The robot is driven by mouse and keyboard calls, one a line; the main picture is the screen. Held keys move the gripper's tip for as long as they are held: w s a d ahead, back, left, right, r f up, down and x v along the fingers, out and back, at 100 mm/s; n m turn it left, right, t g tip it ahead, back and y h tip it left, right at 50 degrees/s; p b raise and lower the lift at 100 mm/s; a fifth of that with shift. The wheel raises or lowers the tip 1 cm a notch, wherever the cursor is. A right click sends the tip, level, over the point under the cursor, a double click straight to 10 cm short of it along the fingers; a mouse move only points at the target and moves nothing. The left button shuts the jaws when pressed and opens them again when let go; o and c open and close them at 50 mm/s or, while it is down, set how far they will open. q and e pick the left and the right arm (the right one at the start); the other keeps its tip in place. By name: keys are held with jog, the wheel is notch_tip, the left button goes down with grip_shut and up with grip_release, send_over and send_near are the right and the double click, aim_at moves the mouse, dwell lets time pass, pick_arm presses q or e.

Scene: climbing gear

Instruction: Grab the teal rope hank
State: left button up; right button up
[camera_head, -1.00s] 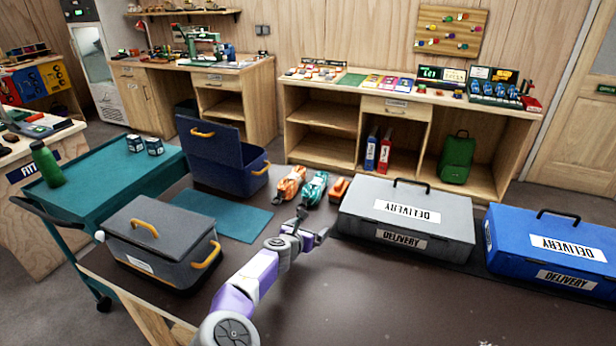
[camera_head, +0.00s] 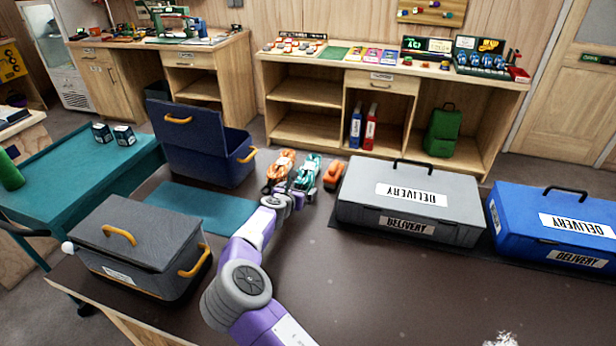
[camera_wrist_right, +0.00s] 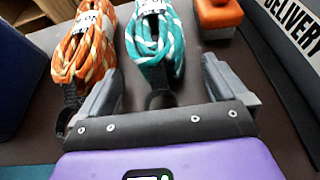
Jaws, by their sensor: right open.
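The teal rope hank (camera_head: 306,172) lies on the dark table between an orange rope hank (camera_head: 280,168) and a small orange item (camera_head: 333,177). In the right wrist view the teal hank (camera_wrist_right: 155,42) is striped with white, has a white label and ends in a dark loop near my gripper. My right gripper (camera_head: 290,190) is at the near end of the teal hank. In the right wrist view its open fingers (camera_wrist_right: 158,85) stand apart on either side of the hank's near end, with nothing held. My left gripper does not show.
A grey delivery case (camera_head: 408,207) stands right of the hanks, with a blue delivery case (camera_head: 552,226) beyond. An open navy bin (camera_head: 205,150) is at the left, behind a teal mat (camera_head: 200,207). A grey lidded box (camera_head: 140,250) stands at the near left.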

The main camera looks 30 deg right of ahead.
jog(key=shift+d, duration=0.1)
jog(key=c, duration=1.2)
jog(key=shift+w, duration=0.1)
jog(key=shift+c, duration=0.6)
jog(key=shift+r, duration=0.1)
